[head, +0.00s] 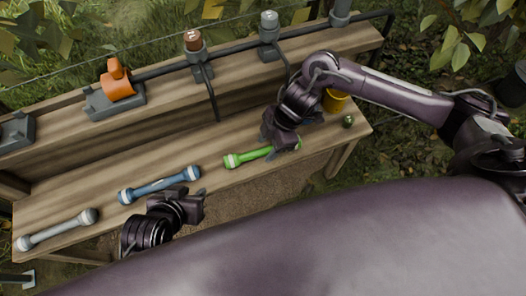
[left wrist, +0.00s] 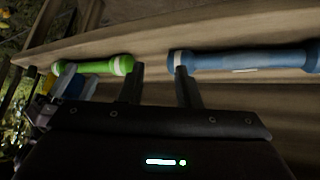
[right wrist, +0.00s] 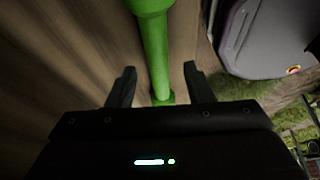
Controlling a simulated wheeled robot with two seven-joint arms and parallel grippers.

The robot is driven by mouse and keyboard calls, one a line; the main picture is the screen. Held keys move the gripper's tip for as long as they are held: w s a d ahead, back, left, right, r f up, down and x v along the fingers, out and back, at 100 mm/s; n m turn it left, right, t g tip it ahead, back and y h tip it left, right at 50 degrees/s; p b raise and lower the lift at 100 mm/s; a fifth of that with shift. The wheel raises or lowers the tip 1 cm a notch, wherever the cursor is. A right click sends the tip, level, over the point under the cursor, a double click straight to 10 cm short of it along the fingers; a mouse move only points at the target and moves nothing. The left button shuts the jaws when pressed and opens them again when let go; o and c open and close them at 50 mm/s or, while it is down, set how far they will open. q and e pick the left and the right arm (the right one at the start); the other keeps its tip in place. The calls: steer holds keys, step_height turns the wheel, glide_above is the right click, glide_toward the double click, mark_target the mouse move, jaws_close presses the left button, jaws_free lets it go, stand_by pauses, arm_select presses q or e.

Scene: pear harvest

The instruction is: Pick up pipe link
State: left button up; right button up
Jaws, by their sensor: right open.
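Three pipe links lie on the wooden bench: a light grey one (head: 57,230) at the left, a blue one (head: 160,185) in the middle and a green one (head: 246,157) at the right. My right gripper (head: 268,154) is open over the green link and hides part of it. In the right wrist view the green link (right wrist: 155,50) runs lengthwise between the open fingers (right wrist: 160,85), with no visible grip. My left gripper (head: 200,198) is open and empty at the bench's front edge, near the blue link's right end. The left wrist view shows the blue link (left wrist: 245,60) beyond its fingers (left wrist: 160,78).
A yellow cup (head: 336,101) and a small dark green round thing (head: 348,121) are at the bench's right end. A raised back shelf (head: 150,122) carries a dark pipe, grey fittings and an orange valve-like part (head: 117,82).

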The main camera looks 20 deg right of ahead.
steer(key=shift+x, duration=0.85)
arm_select(q)
steer(key=w+r+t+h, duration=0.1)
steer(key=w+r+t, duration=0.2)
steer(key=w+r, duration=0.1)
steer(key=shift+w+d+r, duration=0.15)
steer(key=shift+d, duration=0.3)
arm_select(e)
steer(key=shift+c, duration=0.5)
jaws_close()
